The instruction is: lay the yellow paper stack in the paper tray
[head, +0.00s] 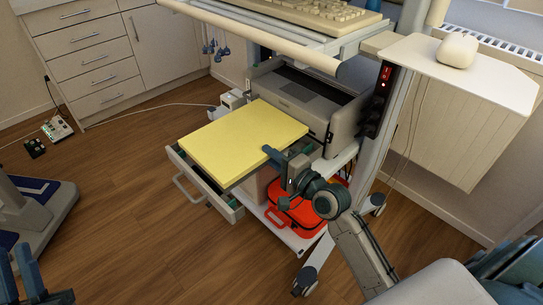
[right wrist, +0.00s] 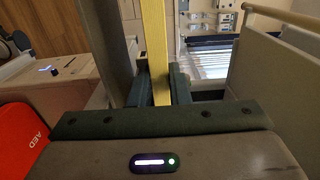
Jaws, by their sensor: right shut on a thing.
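The yellow paper stack (head: 243,137) is a thick flat block, roughly level. My right gripper (head: 272,158) is shut on its near right edge. In the right wrist view the stack shows edge-on as a yellow strip (right wrist: 156,50) between the fingers (right wrist: 160,88). The paper tray (head: 226,210) looks like a pulled-out light grey drawer with a front handle, beneath the stack. The stack covers most of its inside, and I cannot tell whether they touch. My left gripper (head: 18,276) shows at the lower left corner, its two blue fingers apart, far from the stack.
A grey printer (head: 300,100) stands behind the tray on the cart. A keyboard shelf (head: 265,30) overhangs it, with the cart's post (head: 385,130) at right. A red bag (head: 296,212) sits on the lower shelf. The wooden floor (head: 130,215) at left is largely clear.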

